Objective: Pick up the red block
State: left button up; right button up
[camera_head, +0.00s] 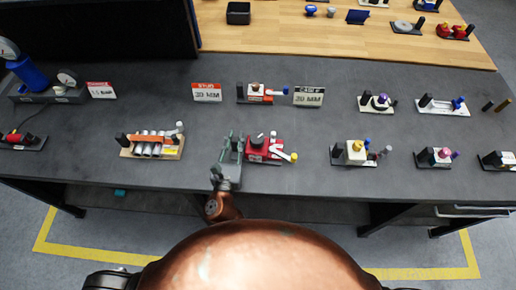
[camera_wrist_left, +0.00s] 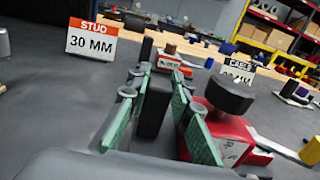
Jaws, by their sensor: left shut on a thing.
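The red block (camera_head: 265,149) sits on the dark workbench (camera_head: 320,180), with a dark round knob on top and a lever with a yellow tip at its right. It also shows at the right in the left wrist view (camera_wrist_left: 231,139), under a large black knob. My left gripper (camera_head: 233,141) is just left of the red body. In the left wrist view its green-padded fingers stand on either side of a black post (camera_wrist_left: 154,106). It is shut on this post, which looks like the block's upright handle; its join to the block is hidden. My right gripper is not in view.
A stand with grey cylinders (camera_head: 151,146) is to the left. A small device (camera_head: 262,93) stands behind, between the STUD sign (camera_head: 206,92) and the CABLE sign (camera_head: 308,96).

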pick_arm(q)
grip_shut()
jog(key=shift+r, duration=0.15)
dwell(0.4)
notch_tip(320, 180, up, 9)
jog(key=shift+f, duration=4.15)
jog(key=shift+f, duration=0.5)
